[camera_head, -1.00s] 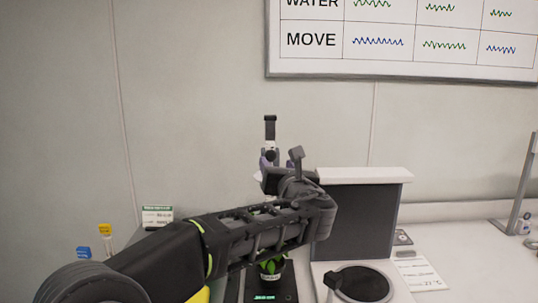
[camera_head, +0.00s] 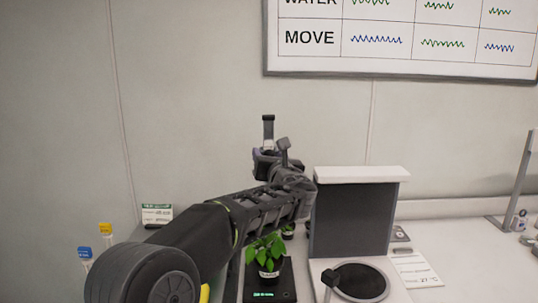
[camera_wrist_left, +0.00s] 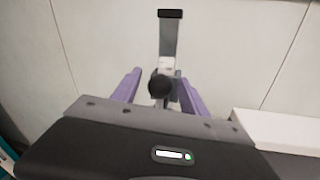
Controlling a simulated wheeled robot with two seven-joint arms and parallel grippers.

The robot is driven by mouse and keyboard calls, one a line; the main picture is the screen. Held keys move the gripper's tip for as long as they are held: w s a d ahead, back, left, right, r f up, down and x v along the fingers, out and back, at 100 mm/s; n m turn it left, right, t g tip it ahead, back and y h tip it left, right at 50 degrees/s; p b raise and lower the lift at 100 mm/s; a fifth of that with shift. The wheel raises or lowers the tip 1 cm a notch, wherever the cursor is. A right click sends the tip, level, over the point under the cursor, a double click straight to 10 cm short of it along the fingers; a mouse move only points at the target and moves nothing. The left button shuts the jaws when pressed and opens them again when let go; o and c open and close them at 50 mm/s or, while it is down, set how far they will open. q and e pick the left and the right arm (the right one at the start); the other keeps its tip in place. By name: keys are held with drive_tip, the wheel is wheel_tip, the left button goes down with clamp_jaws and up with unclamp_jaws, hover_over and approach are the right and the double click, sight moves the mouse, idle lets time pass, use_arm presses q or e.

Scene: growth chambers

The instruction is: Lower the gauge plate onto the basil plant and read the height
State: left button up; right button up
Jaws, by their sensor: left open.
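The basil plant (camera_head: 264,248) has green leaves and a white pot with a label. It stands on a black base with a small green display (camera_head: 263,294), below my left forearm. The upper end of the gauge post (camera_head: 268,128), grey with a black cap, rises behind my left gripper (camera_head: 268,158). The wrist view shows the post (camera_wrist_left: 169,42) and a round black knob (camera_wrist_left: 160,85) between the two purple fingers of my open left gripper (camera_wrist_left: 158,88). Whether the fingers touch anything is unclear. I cannot make out the gauge plate. My right gripper is out of view.
A device with a dark upright panel (camera_head: 350,222) and a round black plate (camera_head: 360,282) stands right of the plant. Yellow (camera_head: 105,229) and blue (camera_head: 84,253) tags stand at left. A paper card (camera_head: 415,270) lies at right.

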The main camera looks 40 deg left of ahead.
use_arm(q)
drive_tip(key=shift+c, duration=0.3)
clamp_jaws()
idle(1.1)
